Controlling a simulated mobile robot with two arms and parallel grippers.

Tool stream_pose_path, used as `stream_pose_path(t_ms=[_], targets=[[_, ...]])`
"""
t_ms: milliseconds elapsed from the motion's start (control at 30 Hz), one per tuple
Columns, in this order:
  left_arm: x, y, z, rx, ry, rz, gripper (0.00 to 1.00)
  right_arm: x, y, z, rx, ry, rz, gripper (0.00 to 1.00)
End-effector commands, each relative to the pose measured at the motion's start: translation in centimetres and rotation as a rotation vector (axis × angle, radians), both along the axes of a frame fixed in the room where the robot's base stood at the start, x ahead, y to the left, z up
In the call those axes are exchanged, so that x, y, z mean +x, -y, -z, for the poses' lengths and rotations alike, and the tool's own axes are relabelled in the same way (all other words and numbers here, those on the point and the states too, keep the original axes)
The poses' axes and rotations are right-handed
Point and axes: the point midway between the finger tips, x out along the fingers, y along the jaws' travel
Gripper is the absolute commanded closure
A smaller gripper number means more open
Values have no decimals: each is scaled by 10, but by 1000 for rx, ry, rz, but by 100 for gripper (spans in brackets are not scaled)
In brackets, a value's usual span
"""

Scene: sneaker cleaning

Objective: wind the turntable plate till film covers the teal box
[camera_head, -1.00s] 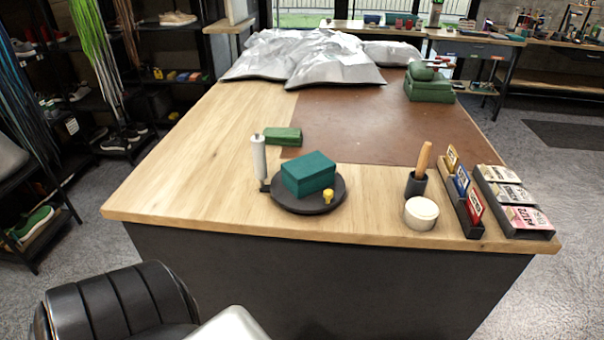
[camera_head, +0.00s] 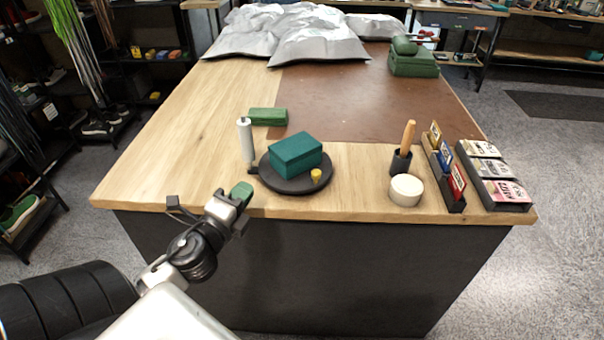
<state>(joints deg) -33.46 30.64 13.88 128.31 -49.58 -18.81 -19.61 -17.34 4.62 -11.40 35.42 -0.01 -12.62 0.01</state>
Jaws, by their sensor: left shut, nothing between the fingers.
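The teal box (camera_head: 296,154) sits on the dark round turntable plate (camera_head: 277,185). A small yellow knob (camera_head: 316,175) stands near the plate's front right rim. An upright white roll (camera_head: 246,141), seemingly the film, stands at the plate's left on a dark foot. I see no film on the box's visible faces. My left gripper (camera_head: 238,192) is shut and empty by the table's front edge, in front and left of the plate, apart from it. A green patch shows at its tip. My right gripper is not in view.
A green block (camera_head: 268,116) lies behind the roll. To the right stand a dark holder (camera_head: 401,162) with a wooden handle, a round cream tin (camera_head: 406,190) and card racks (camera_head: 445,176). Silver bags (camera_head: 290,40) cover the table's far end. The front left tabletop is clear.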

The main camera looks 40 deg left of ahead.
Motion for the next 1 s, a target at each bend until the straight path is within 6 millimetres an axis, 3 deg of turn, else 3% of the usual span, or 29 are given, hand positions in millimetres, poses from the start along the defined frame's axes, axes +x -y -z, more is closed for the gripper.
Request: stream_pose_path(t_ms=[100, 200, 400, 500, 767, 1000], targets=[[9, 7, -28, 341, 42, 171, 100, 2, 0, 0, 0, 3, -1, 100], [13, 14, -37, 654, 40, 328, 100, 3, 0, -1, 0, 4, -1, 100], [15, 10, -29, 1201, -53, 607, 100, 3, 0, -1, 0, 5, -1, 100], [14, 3, -23, 1354, -106, 690, 100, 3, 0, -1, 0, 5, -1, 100], [20, 0, -16, 1459, -148, 749, 100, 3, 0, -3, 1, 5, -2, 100], [46, 13, -7, 1454, -145, 745, 100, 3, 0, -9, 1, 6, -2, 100]])
